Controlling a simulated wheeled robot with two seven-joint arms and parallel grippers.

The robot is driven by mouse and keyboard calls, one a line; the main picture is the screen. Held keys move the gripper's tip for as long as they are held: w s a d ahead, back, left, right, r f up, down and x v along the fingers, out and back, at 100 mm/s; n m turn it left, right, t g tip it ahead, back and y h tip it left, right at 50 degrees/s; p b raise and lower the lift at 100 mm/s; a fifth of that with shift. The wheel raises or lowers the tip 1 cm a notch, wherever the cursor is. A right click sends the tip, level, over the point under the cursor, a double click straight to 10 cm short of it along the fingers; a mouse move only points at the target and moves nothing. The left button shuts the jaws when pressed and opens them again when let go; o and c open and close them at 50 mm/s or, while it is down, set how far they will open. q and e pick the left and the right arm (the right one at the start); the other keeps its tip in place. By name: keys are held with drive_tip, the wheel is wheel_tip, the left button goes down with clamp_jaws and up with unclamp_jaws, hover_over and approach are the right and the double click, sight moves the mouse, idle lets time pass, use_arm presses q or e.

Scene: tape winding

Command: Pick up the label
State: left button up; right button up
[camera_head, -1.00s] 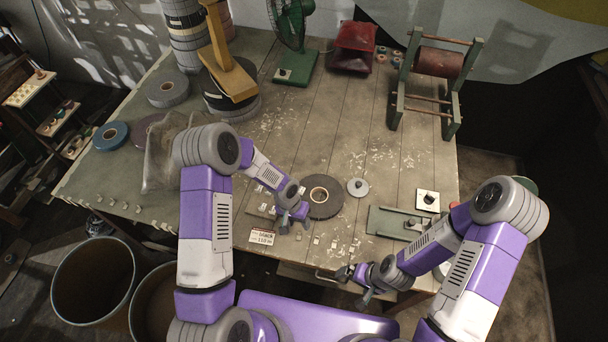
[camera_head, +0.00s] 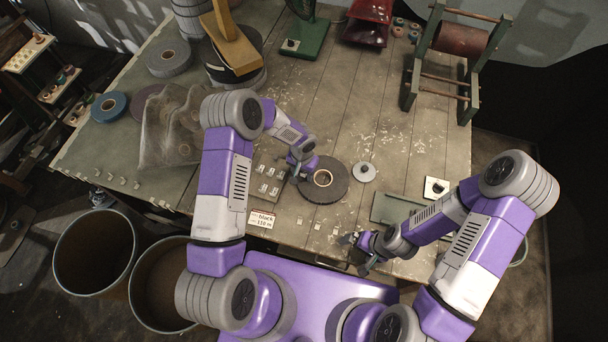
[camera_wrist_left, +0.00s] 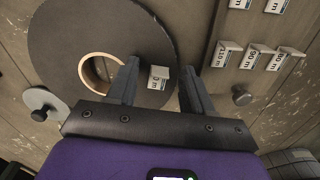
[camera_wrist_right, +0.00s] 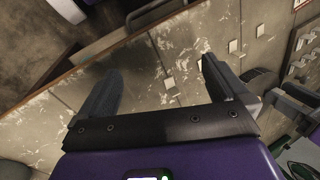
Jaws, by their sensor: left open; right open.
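Several small white labels (camera_head: 268,188) sit in rows on a plate left of the dark tape roll (camera_head: 330,191). Other labels (camera_wrist_left: 227,53), reading such as 110 m and 90 m, lie to the right. My right gripper (camera_head: 360,258) is open and empty near the table's front edge; its fingers also show in its wrist view (camera_wrist_right: 158,85).
A sign (camera_head: 262,219) reading black 110 m is at the table's front edge. A small grey disc (camera_head: 364,172) lies right of the roll. A green plate (camera_head: 392,207) is near the right arm. A clear bag (camera_head: 170,137) lies left. Two bins (camera_head: 93,257) stand below.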

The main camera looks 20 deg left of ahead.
sight(303, 174)
use_arm(q)
clamp_jaws()
idle(0.3)
wheel_tip(303, 174, up, 10)
idle(0.7)
drive_tip(key=shift+r, duration=0.2)
drive_tip(key=shift+r+p, duration=0.9)
drive_tip(key=shift+r, duration=0.6)
use_arm(e)
drive_tip(key=shift+r, duration=0.85)
use_arm(q)
drive_tip(key=shift+r, duration=0.1)
